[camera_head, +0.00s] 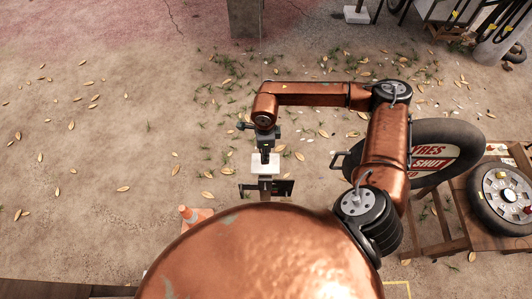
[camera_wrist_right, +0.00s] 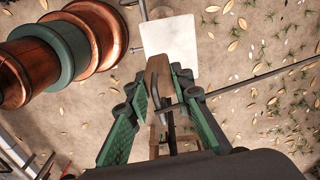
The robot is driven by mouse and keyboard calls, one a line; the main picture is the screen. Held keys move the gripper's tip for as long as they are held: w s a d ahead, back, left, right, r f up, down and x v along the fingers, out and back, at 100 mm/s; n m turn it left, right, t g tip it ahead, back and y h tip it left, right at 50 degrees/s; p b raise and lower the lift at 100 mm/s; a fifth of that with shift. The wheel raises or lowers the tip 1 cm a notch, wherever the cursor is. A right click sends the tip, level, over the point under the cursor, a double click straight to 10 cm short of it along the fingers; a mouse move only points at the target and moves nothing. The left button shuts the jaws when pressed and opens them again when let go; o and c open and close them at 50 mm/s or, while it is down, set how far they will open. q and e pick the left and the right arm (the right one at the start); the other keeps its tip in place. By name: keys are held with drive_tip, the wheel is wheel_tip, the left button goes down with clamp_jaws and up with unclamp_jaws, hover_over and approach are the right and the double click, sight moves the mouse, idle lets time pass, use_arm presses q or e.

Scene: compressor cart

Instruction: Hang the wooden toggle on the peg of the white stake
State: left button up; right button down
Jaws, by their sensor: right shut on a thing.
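My right gripper (camera_head: 265,152) reaches down over the white stake (camera_head: 266,165) in the head view. In the right wrist view, my right gripper (camera_wrist_right: 159,88) has its green-padded fingers on both sides of a brown wooden piece, which looks like the wooden toggle (camera_wrist_right: 158,70). The gripper is shut on it. The stake's white flat top (camera_wrist_right: 172,45) lies behind the toggle's end in that view. A small pin, probably the peg (camera_wrist_right: 136,48), sticks out to its left. I cannot tell whether toggle and peg touch. My left gripper is not in view.
A thin dark line, like a cord (camera_wrist_right: 262,77), runs from the right edge towards the gripper. An orange-white cone (camera_head: 190,214) stands left of the stake. A tyre (camera_head: 430,150) and a wooden table (camera_head: 440,215) are at right. The leaf-strewn ground at left is free.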

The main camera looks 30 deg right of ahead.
drive_tip(key=shift+w+d+f, duration=0.3)
drive_tip(key=shift+w+f, duration=0.05)
drive_tip(key=shift+f, duration=0.2)
drive_tip(key=f, duration=0.1)
drive_tip(key=f+p, duration=0.2)
drive_tip(key=shift+w+d, duration=0.25)
drive_tip(key=shift+w, duration=0.05)
drive_tip(key=shift+f, duration=0.4)
drive_tip(key=shift+f+b, duration=0.25)
drive_tip(key=shift+b, duration=0.05)
drive_tip(key=c, duration=1.7)
unclamp_jaws()
drive_tip(key=shift+r, duration=0.1)
